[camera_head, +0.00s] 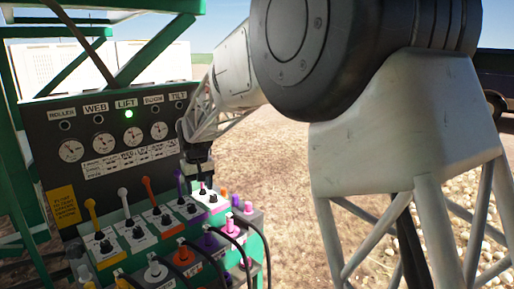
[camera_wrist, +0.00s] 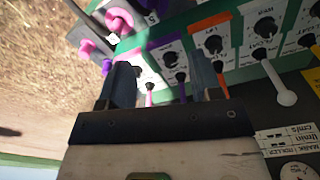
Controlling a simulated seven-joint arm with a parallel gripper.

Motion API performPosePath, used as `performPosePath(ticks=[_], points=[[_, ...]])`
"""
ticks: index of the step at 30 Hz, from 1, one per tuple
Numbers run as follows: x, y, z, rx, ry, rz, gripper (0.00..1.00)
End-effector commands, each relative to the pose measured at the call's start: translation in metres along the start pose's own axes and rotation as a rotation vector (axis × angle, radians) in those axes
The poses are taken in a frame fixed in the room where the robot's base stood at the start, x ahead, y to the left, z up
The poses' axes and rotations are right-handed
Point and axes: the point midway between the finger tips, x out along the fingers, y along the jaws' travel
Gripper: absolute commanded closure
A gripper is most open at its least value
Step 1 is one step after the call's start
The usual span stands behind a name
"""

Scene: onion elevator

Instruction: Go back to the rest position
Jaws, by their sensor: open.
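My gripper (camera_head: 199,158) hangs over the right end of the back row of levers on the control console. In the wrist view my gripper (camera_wrist: 160,80) has its two dark fingers spread apart. Small black knobs and thin pink and purple stems show between and beyond the fingers. I see nothing clamped between them, but I cannot tell whether a finger touches a lever. The upright panel (camera_head: 95,120) behind the levers carries dials and labels. A green lamp (camera_head: 129,114) glows under the LIFT label.
The back row has a yellow lever (camera_head: 91,207), a white lever (camera_head: 122,192), an orange lever (camera_head: 147,186) and a purple lever (camera_head: 179,176). Pink knobs (camera_head: 248,207) stand at the front right. A green frame (camera_head: 160,45) rises above the panel. Open dry ground (camera_head: 285,170) lies to the right.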

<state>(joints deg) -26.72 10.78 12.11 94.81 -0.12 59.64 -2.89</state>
Motion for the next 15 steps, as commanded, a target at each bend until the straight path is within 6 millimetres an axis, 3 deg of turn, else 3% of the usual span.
performPosePath(ticks=[6,15], points=[[-0.030,0.036,0.055,0.056,0.022,0.005,0.41],[-0.059,0.075,0.135,0.132,0.046,0.012,0.41]])
